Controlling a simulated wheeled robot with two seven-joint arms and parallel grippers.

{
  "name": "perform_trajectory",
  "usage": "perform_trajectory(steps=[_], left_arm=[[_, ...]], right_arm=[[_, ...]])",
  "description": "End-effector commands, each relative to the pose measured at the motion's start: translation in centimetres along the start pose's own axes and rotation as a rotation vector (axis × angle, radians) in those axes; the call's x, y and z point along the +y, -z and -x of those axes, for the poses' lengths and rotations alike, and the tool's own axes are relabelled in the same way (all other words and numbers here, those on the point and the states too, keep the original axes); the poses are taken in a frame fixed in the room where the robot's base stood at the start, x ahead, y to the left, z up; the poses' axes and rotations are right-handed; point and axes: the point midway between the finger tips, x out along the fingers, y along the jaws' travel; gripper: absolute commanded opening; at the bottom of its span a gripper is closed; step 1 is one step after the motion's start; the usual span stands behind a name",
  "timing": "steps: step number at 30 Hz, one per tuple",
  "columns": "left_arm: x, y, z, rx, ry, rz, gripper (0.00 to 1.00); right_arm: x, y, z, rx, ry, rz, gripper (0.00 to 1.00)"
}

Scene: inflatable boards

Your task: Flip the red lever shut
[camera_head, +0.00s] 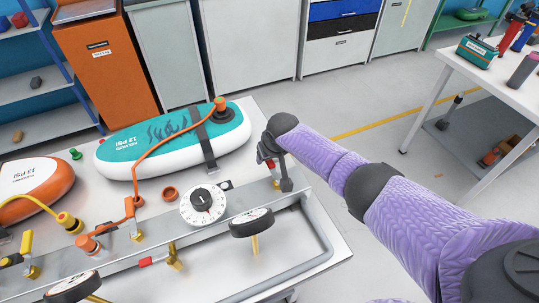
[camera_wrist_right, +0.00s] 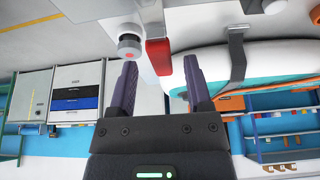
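A red lever (camera_wrist_right: 158,56) shows in the right wrist view, just ahead of and between the fingertips, next to a grey round fitting (camera_wrist_right: 130,42). My right gripper (camera_wrist_right: 160,72) is open, with a gap between its fingers and the red part. In the head view a small red part (camera_head: 268,163) shows beside my right gripper (camera_head: 279,172), at the right end of the bench rail; the gripper partly hides it. Another red handle (camera_head: 147,261) sits on a brass valve (camera_head: 175,258) at the front rail. My left gripper is not in view.
A teal inflatable board (camera_head: 120,150) with a dark strap lies behind the rail. A white dial (camera_head: 203,204) and a black gauge (camera_head: 251,222) stand left of the gripper. An orange board (camera_head: 50,180) lies far left. Open floor separates the bench from a side table (camera_head: 500,75).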

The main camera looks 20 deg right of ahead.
Motion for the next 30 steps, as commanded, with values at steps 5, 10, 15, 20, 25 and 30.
perform_trajectory(steps=[5,10,15,20,25,30], left_arm=[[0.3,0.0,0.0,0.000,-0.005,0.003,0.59],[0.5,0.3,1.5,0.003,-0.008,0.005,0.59],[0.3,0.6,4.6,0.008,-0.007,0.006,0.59],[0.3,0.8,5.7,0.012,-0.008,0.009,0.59],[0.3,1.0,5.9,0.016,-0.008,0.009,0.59],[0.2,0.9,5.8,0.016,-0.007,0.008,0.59]], right_arm=[[0.0,0.0,0.0,-0.001,0.001,0.001,0.63],[-0.1,0.2,1.9,0.000,0.002,0.003,0.63],[0.0,0.3,6.4,0.002,0.001,0.004,0.63],[0.0,0.1,9.2,0.000,0.001,0.001,0.63],[0.0,0.0,10.0,-0.001,0.000,0.001,0.63],[0.0,-0.1,9.9,-0.001,0.000,0.000,0.63]])
